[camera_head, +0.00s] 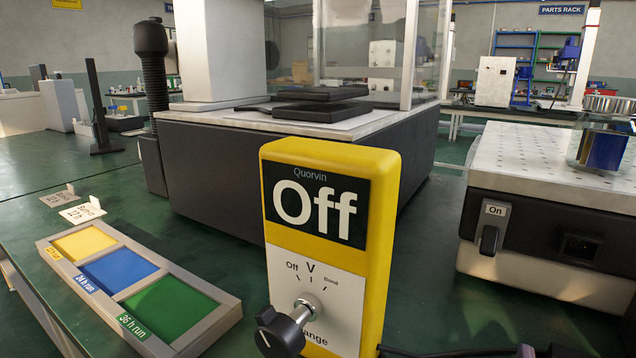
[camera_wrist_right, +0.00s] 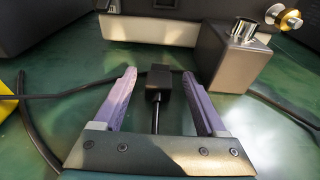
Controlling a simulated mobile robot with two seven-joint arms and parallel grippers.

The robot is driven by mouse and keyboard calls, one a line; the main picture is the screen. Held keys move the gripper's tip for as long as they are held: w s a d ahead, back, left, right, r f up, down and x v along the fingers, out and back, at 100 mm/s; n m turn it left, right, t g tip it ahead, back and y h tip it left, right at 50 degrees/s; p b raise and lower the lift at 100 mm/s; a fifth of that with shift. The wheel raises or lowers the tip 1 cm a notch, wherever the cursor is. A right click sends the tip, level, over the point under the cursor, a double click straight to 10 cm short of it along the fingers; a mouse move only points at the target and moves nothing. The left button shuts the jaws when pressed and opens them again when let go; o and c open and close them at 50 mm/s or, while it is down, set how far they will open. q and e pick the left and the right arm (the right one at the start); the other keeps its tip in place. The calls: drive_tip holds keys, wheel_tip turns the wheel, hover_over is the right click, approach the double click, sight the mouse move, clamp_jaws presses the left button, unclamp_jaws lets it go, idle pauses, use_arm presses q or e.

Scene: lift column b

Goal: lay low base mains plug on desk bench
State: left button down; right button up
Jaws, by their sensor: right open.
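The black mains plug (camera_wrist_right: 159,80) sits between the purple fingers of my right gripper (camera_wrist_right: 162,82) in the right wrist view. The fingers are open, with a visible gap on each side of the plug. Its black cord (camera_wrist_right: 156,118) runs back toward the gripper's palm. The plug appears at or close to the green bench top (camera_wrist_right: 75,120); I cannot tell whether it touches. In the head view the green bench (camera_head: 445,300) fills the foreground. A black cord (camera_head: 450,353) shows at its lower edge. My left gripper is not in view.
A yellow meter reading Off (camera_head: 330,250) stands upright in front. A low machine (camera_head: 545,235) with an On switch and a dark inlet is at right. A tray with coloured panels (camera_head: 190,340) lies at left. A grey block (camera_wrist_right: 233,65) with a metal knob stands beyond my right gripper.

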drive_tip(key=shift+s, duration=0.1)
drive_tip(key=p+v, duration=0.1)
drive_tip(key=v, duration=0.9)
drive_tip(key=shift+r, duration=0.1)
